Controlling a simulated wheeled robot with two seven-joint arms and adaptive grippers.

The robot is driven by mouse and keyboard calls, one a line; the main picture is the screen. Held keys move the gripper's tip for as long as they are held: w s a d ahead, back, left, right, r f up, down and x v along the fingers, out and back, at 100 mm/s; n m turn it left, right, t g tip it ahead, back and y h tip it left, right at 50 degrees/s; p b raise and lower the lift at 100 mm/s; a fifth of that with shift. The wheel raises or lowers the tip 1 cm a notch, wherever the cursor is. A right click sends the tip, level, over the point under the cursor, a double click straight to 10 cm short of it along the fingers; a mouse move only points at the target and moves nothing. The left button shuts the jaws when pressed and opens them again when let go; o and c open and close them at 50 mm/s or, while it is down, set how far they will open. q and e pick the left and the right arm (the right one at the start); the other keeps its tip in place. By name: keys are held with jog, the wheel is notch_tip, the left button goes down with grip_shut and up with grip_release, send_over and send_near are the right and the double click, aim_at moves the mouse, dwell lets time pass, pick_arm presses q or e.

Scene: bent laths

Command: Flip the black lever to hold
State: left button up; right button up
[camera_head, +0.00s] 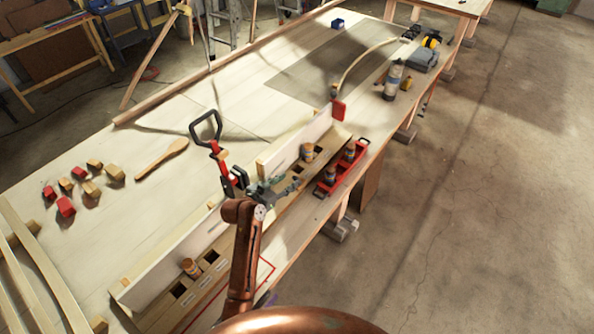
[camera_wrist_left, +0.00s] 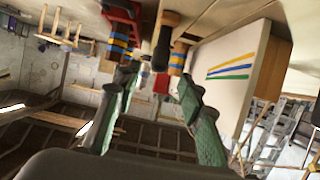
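A black loop-shaped lever (camera_head: 206,127) with red parts stands up beside the long white board, left of my left gripper (camera_head: 280,189) in the head view. My left gripper is above the slotted wooden strip, apart from the loop handle. In the left wrist view its two green fingers (camera_wrist_left: 159,82) are spread with nothing between them. A dark round-ended piece (camera_wrist_left: 163,48) shows beyond the fingertips; I cannot tell if it is part of the lever. My right gripper is not in view.
Banded pegs (camera_head: 308,152) stand in the strip (camera_head: 210,257), and a red tray (camera_head: 330,184) holds more. The white board (camera_head: 172,262) runs along the strip. Several small blocks (camera_head: 90,188) and a wooden paddle (camera_head: 163,158) lie left. A bottle (camera_head: 393,80) stands farther back.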

aim_at(293, 178)
pick_arm(q)
jog(key=shift+w+d, duration=0.15)
jog(key=shift+d, duration=0.3)
jog(key=x, duration=0.4)
jog(key=shift+w+a+f, duration=0.15)
jog(key=shift+w+f, duration=0.05)
jog(key=shift+w, duration=0.05)
jog(key=shift+w+d, duration=0.15)
jog(key=shift+d, duration=0.15)
jog(key=shift+w+f, duration=0.25)
jog(key=shift+c, duration=0.3)
jog(key=shift+s+r, duration=0.15)
jog(key=shift+s, duration=0.05)
jog(key=c, duration=0.6)
grip_shut()
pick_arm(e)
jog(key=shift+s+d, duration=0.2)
